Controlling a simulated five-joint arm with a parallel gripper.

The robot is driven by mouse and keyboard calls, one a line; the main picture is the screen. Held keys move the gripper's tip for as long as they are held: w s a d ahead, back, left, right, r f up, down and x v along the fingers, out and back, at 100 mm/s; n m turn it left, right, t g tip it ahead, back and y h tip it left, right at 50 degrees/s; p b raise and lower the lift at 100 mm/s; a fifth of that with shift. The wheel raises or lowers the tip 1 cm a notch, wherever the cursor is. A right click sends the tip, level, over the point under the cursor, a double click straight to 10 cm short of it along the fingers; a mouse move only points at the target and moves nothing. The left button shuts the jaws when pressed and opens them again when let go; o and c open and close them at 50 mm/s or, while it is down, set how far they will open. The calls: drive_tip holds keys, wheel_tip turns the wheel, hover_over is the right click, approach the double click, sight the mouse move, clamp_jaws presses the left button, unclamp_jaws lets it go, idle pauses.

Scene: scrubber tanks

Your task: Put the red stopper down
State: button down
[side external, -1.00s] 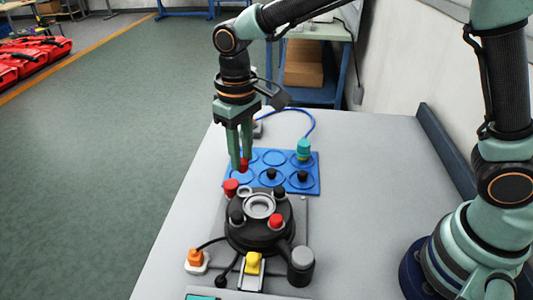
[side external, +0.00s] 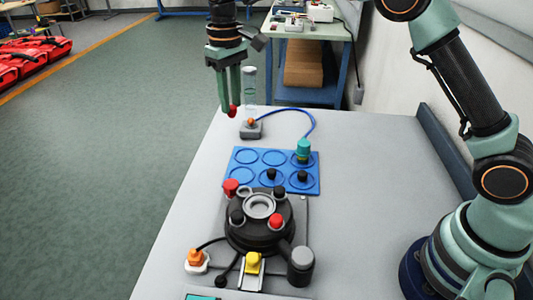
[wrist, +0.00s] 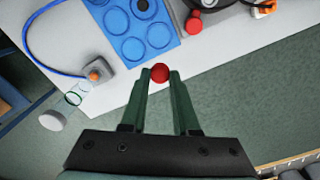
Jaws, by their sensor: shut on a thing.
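My gripper (side external: 229,108) is shut on a small red stopper (side external: 232,111), held up in the air near the far left edge of the table. In the wrist view the red stopper (wrist: 160,72) shows as a round head between the two green fingertips (wrist: 159,77). The blue mat (side external: 232,178) with ring-marked places lies on the table to the right of and nearer than the gripper. Black stoppers (side external: 271,174) stand in two near rings, and a teal piece (side external: 303,150) stands at the far right one. The near left and other far rings look empty.
A dark round tank unit (side external: 260,235) with red and black stoppers stands in front of the mat.

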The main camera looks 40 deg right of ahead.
drive_tip(key=w+d+r, duration=0.2)
drive_tip(key=w+d, duration=0.3)
drive_tip(key=d, duration=0.1)
drive_tip(key=f, duration=1.9)
drive_tip(key=shift+s+d+f, duration=0.15)
drive_tip(key=shift+s+f, duration=0.05)
drive_tip(key=shift+f, duration=0.2)
drive_tip(key=shift+f, duration=0.15)
drive_tip(key=c, duration=0.7)
unclamp_jaws()
drive_tip(key=shift+o, duration=0.2)
